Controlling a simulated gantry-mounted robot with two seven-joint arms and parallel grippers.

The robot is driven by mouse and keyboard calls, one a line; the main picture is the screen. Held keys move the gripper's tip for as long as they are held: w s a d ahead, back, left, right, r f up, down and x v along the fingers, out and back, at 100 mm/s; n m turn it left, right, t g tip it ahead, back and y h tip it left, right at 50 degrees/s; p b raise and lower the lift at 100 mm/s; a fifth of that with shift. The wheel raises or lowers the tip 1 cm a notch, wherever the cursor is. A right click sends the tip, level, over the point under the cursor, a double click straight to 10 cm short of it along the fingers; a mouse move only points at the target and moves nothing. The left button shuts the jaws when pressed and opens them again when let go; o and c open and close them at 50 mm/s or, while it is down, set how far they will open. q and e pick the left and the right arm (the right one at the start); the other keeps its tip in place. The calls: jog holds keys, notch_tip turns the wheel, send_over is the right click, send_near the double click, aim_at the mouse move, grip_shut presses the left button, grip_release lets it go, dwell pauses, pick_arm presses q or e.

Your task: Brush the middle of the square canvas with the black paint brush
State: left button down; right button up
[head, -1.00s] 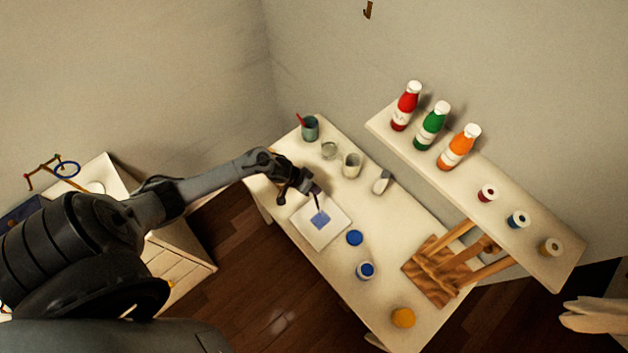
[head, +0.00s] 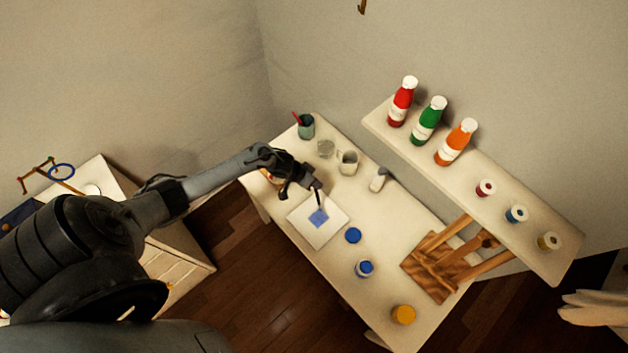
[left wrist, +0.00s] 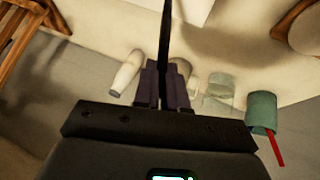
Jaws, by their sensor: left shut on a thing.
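The square white canvas (head: 305,228) lies flat on the table and has a blue square patch in its middle. My left gripper (head: 312,184) is shut on the black paint brush (head: 319,199) above the far right part of the canvas. The brush points down, and its tip is at or just above the blue patch; I cannot tell whether it touches. In the left wrist view the dark brush (left wrist: 166,35) stands between the closed fingers (left wrist: 165,82), with part of the white canvas (left wrist: 185,10) beyond it.
Around the canvas on the table (head: 350,315) are a blue lid (head: 353,235), an open blue paint jar (head: 364,268), a mug (head: 347,162), a glass (head: 326,149), a green cup (head: 306,126) and a white tube (head: 378,180). A shelf (head: 470,163) with bottles overhangs the right side.

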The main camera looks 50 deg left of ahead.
pick_arm(q)
jog(key=shift+r, duration=0.1)
notch_tip(320, 180, up, 2)
jog(key=shift+r+p, duration=0.1)
jog(key=shift+p, duration=0.3)
jog(key=shift+r, duration=2.3)
